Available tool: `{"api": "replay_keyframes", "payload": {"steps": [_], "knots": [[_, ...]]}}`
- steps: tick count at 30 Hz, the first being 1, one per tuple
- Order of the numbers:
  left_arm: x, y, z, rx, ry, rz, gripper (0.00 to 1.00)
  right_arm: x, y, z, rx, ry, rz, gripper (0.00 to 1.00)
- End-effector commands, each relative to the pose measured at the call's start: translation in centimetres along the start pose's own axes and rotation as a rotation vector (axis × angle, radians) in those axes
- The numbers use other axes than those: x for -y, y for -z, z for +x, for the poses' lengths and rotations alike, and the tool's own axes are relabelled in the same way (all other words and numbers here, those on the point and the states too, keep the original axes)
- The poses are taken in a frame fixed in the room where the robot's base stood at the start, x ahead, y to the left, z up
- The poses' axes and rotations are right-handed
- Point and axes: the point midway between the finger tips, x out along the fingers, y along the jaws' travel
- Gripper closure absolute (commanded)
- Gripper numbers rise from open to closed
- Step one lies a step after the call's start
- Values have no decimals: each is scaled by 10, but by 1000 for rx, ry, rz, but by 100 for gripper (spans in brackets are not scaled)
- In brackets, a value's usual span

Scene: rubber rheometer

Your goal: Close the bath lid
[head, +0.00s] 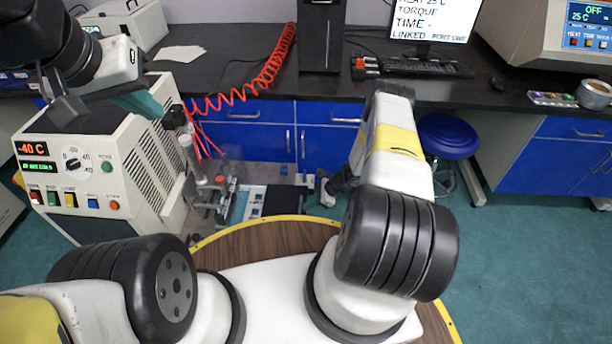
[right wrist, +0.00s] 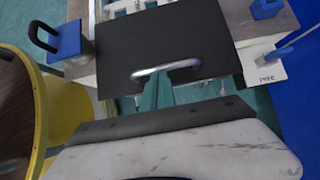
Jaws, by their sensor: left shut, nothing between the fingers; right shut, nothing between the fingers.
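The bath lid (right wrist: 185,38) is a flat black plate with a silver bar handle (right wrist: 165,70) along its near edge in the right wrist view. In the head view the black plate (head: 284,200) lies low beyond the round wooden top. My right gripper's teal fingers (right wrist: 160,88) are shut at the handle, with their tips overlapping it in the picture; contact is unclear. In the head view my right gripper (head: 322,190) is small beside the plate. My left gripper (head: 146,106) is shut above the white control unit, away from the lid. The lid's hinge is not clear.
The white control unit (head: 95,180) with a -40 C display stands at left. A blue block with a black loop (right wrist: 62,42) and another blue block (right wrist: 266,8) flank the lid. A yellow-rimmed wooden round top (head: 275,237) is in front. The bench (head: 250,80) runs behind.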

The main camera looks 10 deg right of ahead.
Motion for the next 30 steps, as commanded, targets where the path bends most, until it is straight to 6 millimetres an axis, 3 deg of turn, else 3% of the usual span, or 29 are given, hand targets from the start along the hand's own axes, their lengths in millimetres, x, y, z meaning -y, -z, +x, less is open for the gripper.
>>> {"api": "replay_keyframes", "payload": {"steps": [14, 30], "knots": [[0, 0, 0, 0, 0, 0, 100, 0, -9, 7, 2, -2, -1, 100], [0, 0, 0, 0, 0, 0, 100, -1, -105, 87, 1, -2, -2, 100]]}}
